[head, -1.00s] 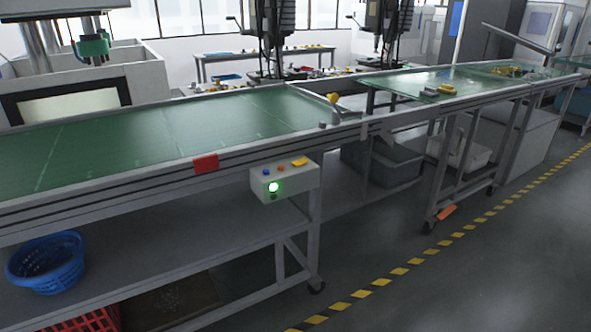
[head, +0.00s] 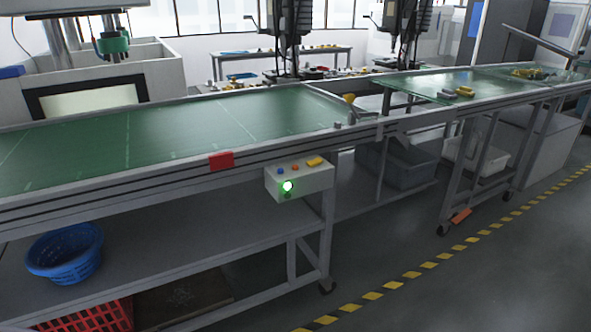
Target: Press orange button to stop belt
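A light grey control box (head: 300,180) is mounted under the front rail of the conveyor. On its top are a small blue button (head: 281,171), a small orange button (head: 295,168) and a yellow piece (head: 315,162). A round green light (head: 288,186) glows on its front face. The green conveyor belt (head: 170,135) runs above and behind the box. Neither of my grippers is in view.
A red block (head: 221,161) sits on the front rail. A blue basket (head: 64,255) stands on the lower shelf, with a red crate (head: 95,317) below. Open floor (head: 450,290) with a yellow-black stripe (head: 405,275) lies at the front right.

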